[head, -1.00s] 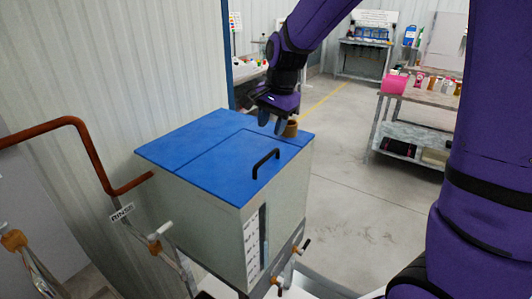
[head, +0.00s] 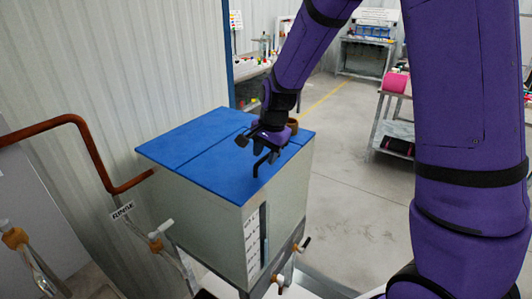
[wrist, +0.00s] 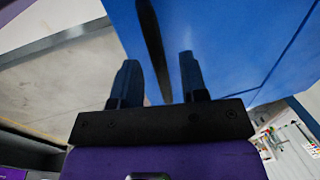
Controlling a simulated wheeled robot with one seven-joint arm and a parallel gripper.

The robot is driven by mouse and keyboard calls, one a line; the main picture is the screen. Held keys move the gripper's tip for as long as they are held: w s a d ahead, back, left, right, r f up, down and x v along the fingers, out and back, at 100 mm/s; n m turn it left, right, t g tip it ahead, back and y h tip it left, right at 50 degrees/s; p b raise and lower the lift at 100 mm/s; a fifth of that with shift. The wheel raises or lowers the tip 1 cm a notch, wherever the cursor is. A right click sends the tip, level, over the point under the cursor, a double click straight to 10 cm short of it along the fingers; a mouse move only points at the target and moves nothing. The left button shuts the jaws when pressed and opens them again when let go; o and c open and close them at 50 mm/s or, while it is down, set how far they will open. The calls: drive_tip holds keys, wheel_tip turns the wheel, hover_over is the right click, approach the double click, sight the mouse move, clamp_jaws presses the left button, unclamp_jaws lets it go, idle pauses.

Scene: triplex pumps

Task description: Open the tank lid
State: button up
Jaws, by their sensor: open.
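The tank (head: 215,215) is a pale grey box with a blue lid (head: 190,145) lying flat and closed on top. A black bar handle (head: 262,163) stands on the lid near its front right edge. My gripper (head: 264,150) is over the lid at the handle and partly hides the handle's far end. In the wrist view my gripper (wrist: 158,80) is open. The blue lid (wrist: 235,50) fills the right side there. I cannot tell whether a finger touches the handle.
A brown cylindrical fitting (head: 292,126) is at the lid's far right corner. A copper pipe (head: 90,150) and valves stand left of the tank. A shelf cart (head: 395,135) stands at the right, with free floor between.

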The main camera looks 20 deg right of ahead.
clamp_jaws()
drive_tip(key=shift+r, duration=0.15)
